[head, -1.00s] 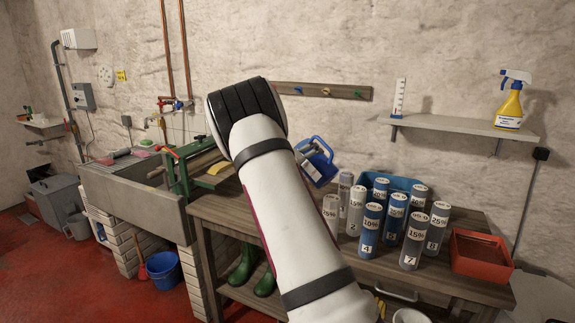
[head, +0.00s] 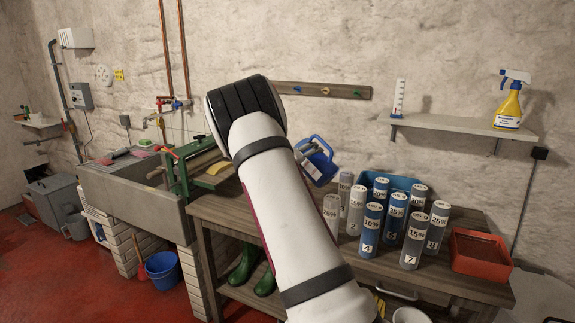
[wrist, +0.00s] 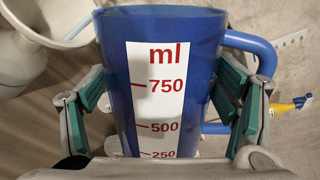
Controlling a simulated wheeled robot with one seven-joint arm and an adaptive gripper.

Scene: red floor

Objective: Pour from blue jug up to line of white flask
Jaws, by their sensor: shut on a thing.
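The blue jug (head: 321,167) shows just right of my raised forearm in the head view, tilted, above the bench. In the wrist view the jug (wrist: 115,100) fills the middle, with a white scale marked ml, 750, 500 and 250 and a handle on the right. My gripper (wrist: 160,100) is shut on the jug, its green-padded fingers on both sides. A white rounded vessel (wrist: 22,62), which looks like the white flask, is at the upper left of the wrist view, close to the jug rim. Its line is not visible. My arm hides the flask in the head view.
Several numbered grey and blue cylinders (head: 371,226) stand on the wooden bench (head: 340,262), right of my arm. A red tray (head: 480,253) is at its right end. A green press (head: 190,168) stands left. A wall shelf (head: 455,126) holds a yellow spray bottle (head: 510,108).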

